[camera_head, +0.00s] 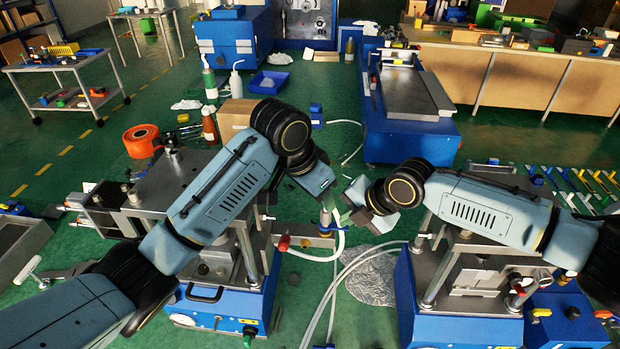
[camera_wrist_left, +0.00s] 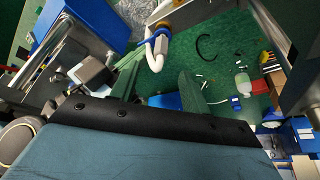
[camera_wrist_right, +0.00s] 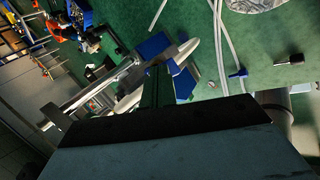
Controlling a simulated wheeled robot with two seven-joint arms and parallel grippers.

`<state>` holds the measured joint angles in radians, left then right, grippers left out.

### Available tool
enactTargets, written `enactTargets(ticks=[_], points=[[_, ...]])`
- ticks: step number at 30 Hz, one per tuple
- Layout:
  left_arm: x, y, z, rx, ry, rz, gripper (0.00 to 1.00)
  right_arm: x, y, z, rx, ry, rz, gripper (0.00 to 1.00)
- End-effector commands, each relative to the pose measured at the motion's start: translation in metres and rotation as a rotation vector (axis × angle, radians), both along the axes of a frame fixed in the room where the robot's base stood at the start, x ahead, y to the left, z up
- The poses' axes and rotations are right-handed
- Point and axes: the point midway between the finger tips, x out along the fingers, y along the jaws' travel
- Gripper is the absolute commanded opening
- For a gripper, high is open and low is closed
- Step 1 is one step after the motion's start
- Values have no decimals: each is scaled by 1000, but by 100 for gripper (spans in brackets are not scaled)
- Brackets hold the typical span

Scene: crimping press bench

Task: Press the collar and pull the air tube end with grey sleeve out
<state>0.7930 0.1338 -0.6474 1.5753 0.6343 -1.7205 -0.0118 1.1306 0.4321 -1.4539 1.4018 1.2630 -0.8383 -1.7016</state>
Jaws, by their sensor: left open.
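A white air tube (camera_head: 339,243) bends near a small fitting with a blue collar (camera_wrist_left: 157,36), between my two grippers. The left wrist view shows the tube (camera_wrist_left: 157,61) curving down beside the collar. I cannot make out the grey sleeve. My left gripper (camera_head: 332,203) is open, with its green fingers apart and the collar beyond their tips in its wrist view. My right gripper (camera_head: 350,214) reaches in from the right, close to the fitting. Its fingers look close together in the right wrist view (camera_wrist_right: 157,85), but whether they hold anything is unclear.
A blue-based press (camera_head: 225,305) stands under my left arm and another (camera_head: 455,325) under my right arm. A red knob (camera_head: 283,243) sits left of the fitting. Loose pale tubes (camera_head: 335,290) and a crumpled clear sheet (camera_head: 372,280) lie on the green floor between the presses.

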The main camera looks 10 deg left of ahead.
Motion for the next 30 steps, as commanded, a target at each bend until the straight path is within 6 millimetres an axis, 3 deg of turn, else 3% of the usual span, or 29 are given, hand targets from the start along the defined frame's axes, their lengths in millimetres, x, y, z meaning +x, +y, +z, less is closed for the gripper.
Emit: enactTargets(ticks=[3,9,21,30], points=[[5,-6,-21,0,3,1,46,0,0,-1,0,1,1,0],[12,-12,-43,0,2,1,46,0,0,-1,0,1,1,0],[15,-14,-50,-1,0,1,46,0,0,-1,0,1,1,0],[15,-14,-50,-1,0,1,10,0,0,-1,0,1,1,0]])
